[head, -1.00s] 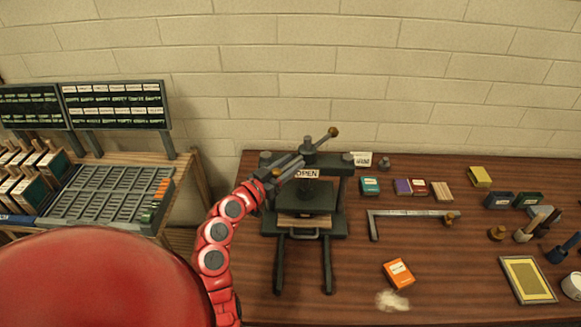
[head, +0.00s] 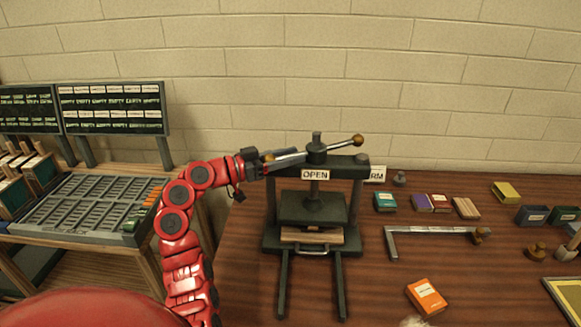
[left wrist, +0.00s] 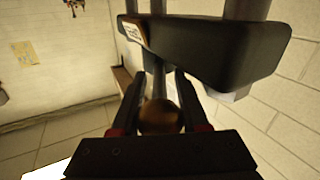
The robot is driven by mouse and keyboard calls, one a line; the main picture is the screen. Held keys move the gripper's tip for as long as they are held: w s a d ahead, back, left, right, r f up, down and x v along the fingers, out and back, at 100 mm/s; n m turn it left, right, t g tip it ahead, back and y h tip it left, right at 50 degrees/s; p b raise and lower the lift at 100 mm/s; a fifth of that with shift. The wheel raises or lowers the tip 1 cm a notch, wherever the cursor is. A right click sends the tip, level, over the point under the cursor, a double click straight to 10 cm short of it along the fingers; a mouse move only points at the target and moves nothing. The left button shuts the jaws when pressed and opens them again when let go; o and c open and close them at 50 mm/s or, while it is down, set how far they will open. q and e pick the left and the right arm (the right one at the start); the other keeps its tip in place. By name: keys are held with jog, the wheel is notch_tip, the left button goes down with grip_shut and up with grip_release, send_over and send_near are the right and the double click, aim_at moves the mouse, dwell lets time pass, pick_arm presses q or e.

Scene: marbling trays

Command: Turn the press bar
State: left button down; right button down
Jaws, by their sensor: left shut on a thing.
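The dark press (head: 355,195) stands at the left end of the wooden table, with an "OPEN" sign (head: 315,174) on its top beam. The press bar (head: 335,146) crosses the screw above the beam, a brown ball at its right end. My left gripper (head: 267,159) reaches in from the left and is shut on the bar's left end. In the left wrist view a brown ball (left wrist: 160,117) sits between its fingers. The plate (head: 313,208) hangs above a wooden board (head: 312,236) with a gap between. My right gripper is not in view.
An L-shaped metal square (head: 430,229), small boxes and an orange box (head: 427,298) lie right of the press. A slotted rack (head: 85,205) stands at the left. A brick wall (head: 300,65) is behind. The table in front of the square is mostly clear.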

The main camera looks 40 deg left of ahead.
pick_arm(q)
jog(key=shift+c, duration=2.2)
grip_release()
jog(key=shift+s, duration=0.1)
jog(key=shift+s+a, duration=0.25)
jog(key=shift+s, duration=0.05)
jog(key=b+v, duration=0.3)
jog(key=v, duration=1.3)
jog(key=shift+s+b, duration=0.3)
jog(key=shift+a, duration=0.1)
